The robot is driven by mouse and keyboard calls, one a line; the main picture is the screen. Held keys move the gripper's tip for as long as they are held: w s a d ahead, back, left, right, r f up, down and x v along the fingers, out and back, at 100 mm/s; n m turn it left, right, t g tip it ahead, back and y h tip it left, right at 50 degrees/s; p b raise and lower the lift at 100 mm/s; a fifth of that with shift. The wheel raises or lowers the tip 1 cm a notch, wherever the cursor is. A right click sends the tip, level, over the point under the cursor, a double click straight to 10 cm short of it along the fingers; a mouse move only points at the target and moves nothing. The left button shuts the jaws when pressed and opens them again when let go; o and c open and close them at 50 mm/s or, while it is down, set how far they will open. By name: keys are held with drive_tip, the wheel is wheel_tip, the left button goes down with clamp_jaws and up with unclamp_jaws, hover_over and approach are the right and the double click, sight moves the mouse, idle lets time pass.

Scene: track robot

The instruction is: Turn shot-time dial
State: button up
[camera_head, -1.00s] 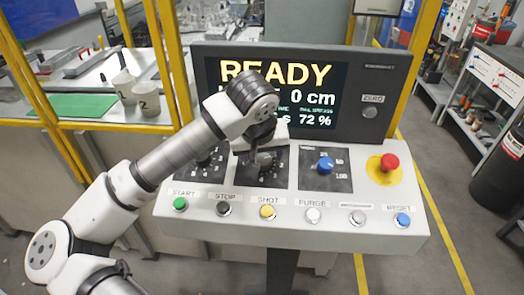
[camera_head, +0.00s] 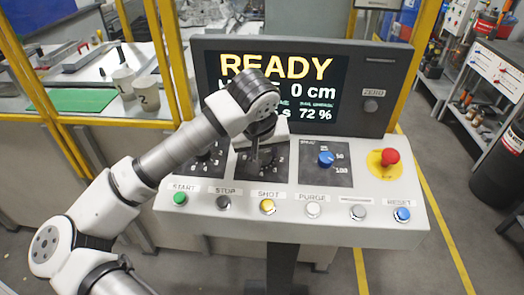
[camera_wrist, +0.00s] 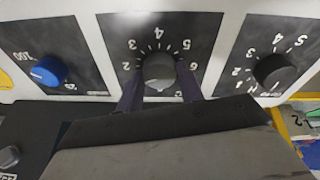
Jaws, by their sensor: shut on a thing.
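The control panel (camera_head: 330,215) carries a black dial (camera_wrist: 160,70) in its middle square, with numbers around it. My gripper (camera_wrist: 160,90) has one finger on each side of this dial and is shut on it. In the head view my gripper (camera_head: 254,158) covers most of the middle dial. A second black dial (camera_wrist: 275,72) with numbers sits in the square to the left in the head view, partly behind my arm. The lettering naming the dials is too small or hidden to read. The screen (camera_head: 275,85) shows READY, 0 cm and 72 %, partly covered by my wrist.
A blue dial (camera_head: 326,159) sits right of the gripped one, and a red emergency button (camera_head: 390,157) further right. A row of push buttons, including the yellow SHOT button (camera_head: 267,206), runs along the front edge. Yellow posts and two cups (camera_head: 147,92) stand at the left.

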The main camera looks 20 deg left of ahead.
drive_tip(key=shift+f+b, duration=0.2)
drive_tip(key=shift+b, duration=0.25)
drive_tip(key=n+b, duration=0.2)
drive_tip(key=b, duration=0.2)
drive_tip(key=shift+f, duration=0.2)
drive_tip(key=n+b, duration=0.2)
drive_tip(key=b, duration=0.2)
drive_tip(key=shift+n+y, duration=0.3)
drive_tip(key=n+b, duration=0.2)
drive_tip(key=n, duration=0.1)
drive_tip(key=n+b, duration=0.1)
drive_tip(key=b, duration=0.1)
drive_tip(key=shift+d+r+n+y, duration=0.1)
drive_tip(key=shift+r+n+y, duration=0.15)
drive_tip(key=shift+n+y, duration=0.05)
drive_tip(key=shift+r+n+g+b, duration=0.15)
drive_tip(key=shift+n+g+b, duration=0.35)
drive_tip(key=shift+n+b, duration=1.1)
drive_tip(key=shift+n+p, duration=0.55)
drive_tip(key=shift+n, duration=0.05)
drive_tip(key=o, duration=1)
drive_tip(key=shift+r, duration=0.1)
